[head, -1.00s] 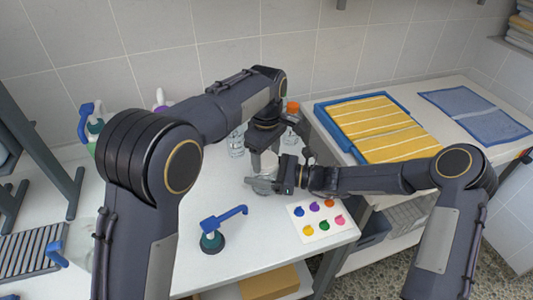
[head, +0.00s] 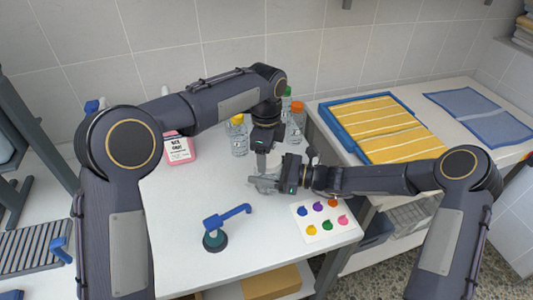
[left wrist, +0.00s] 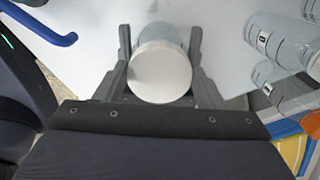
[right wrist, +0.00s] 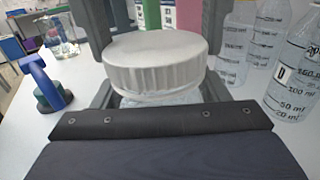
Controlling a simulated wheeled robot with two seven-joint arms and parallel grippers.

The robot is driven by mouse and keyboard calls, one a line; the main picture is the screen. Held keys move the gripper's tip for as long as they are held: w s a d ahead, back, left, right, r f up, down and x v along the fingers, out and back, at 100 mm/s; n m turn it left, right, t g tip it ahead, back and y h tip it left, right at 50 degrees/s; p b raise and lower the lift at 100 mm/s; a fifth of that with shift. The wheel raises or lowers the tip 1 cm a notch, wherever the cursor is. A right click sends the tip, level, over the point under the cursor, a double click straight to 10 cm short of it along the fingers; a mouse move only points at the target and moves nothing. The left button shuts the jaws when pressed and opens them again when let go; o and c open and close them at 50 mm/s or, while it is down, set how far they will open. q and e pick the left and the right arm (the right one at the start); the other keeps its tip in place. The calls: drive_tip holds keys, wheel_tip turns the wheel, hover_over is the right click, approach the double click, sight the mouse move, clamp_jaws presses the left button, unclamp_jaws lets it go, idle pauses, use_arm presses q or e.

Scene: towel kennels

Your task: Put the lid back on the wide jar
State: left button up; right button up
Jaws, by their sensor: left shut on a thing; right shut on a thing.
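The wide jar is clear and mostly hidden by the grippers in the head view. My right gripper (head: 264,183) is shut on it from the side. The lid (right wrist: 157,62) is a white ribbed disc in the right wrist view, over the jar's mouth, with a strip of the clear jar (right wrist: 160,98) below it. I cannot tell whether it is fully seated. My left gripper (head: 265,165) comes down from above and is shut on the lid, whose round top (left wrist: 160,72) lies between its fingers in the left wrist view.
A blue-handled pump (head: 215,238) stands at the front of the white table. A card with coloured dots (head: 320,219) lies at right. A blue tray with yellow towels (head: 375,128) is on the right-hand table.

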use_arm(q)
drive_tip(key=m, duration=0.5)
drive_tip(key=shift+w, duration=0.15)
drive_tip(key=m, duration=0.5)
drive_tip(key=shift+d+m, duration=0.15)
drive_tip(key=shift+m, duration=0.25)
drive_tip(key=m, duration=0.5)
drive_tip(key=shift+w+d, duration=0.1)
drive_tip(key=shift+d, duration=0.05)
drive_tip(key=m, duration=0.3)
drive_tip(key=o, duration=1.1)
wheel_tip(320, 180, up, 12)
drive_tip(key=shift+f, duration=0.1)
